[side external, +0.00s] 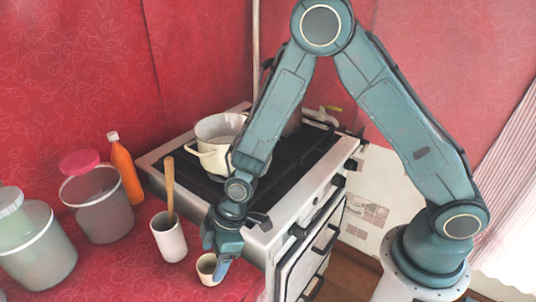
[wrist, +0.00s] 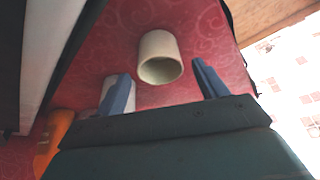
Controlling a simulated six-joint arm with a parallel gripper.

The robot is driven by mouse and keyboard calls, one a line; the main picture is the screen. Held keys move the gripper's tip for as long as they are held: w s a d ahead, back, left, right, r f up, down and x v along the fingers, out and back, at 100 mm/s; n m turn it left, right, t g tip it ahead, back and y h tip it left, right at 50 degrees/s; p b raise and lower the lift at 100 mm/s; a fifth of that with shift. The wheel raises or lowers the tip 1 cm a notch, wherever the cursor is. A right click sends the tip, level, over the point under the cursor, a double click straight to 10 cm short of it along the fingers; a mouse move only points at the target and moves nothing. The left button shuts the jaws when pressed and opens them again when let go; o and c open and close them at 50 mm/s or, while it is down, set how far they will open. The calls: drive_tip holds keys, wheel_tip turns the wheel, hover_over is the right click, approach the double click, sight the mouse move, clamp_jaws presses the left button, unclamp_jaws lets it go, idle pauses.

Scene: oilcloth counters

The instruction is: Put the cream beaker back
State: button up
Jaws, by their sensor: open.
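The cream beaker (side external: 206,266) is a small, short cup standing upright on the red patterned counter, near the bottom edge of the side view. In the wrist view the beaker (wrist: 160,43) lies in line with the gap between my fingers, its open mouth facing the camera. My gripper (side external: 214,256) points down at the beaker, and one finger covers its right side in the side view. In the wrist view my gripper (wrist: 161,72) is open, with visible space between each finger and the beaker. I see no contact.
A taller white cup (side external: 169,241) with a wooden handle (side external: 170,185) stands just left of the beaker. An orange bottle (side external: 127,172) and several tubs, including a pink-lidded one (side external: 97,212), stand further left. A stove (side external: 318,180) with a cream pot (side external: 214,160) is behind.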

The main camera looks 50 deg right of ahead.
drive_tip(key=v, duration=0.9)
idle(0.5)
drive_tip(key=shift+r, duration=0.15)
drive_tip(key=s+d+r+m+t+h, duration=0.1)
drive_tip(key=s+d+r+m, duration=0.2)
drive_tip(key=d+r, duration=0.3)
drive_tip(key=s+d+r+m+t+h, duration=0.1)
drive_tip(key=s+d+r+m, duration=0.15)
drive_tip(key=d+r, duration=0.4)
drive_tip(key=s+d+r+m+h, duration=0.1)
drive_tip(key=s+d+r+m, duration=0.2)
drive_tip(key=s, duration=0.3)
drive_tip(key=s+d+r+m+t, duration=0.1)
drive_tip(key=s+d+r+m, duration=0.2)
drive_tip(key=s+r, duration=0.2)
drive_tip(key=shift+s+h, duration=0.4)
drive_tip(key=shift+s, duration=0.75)
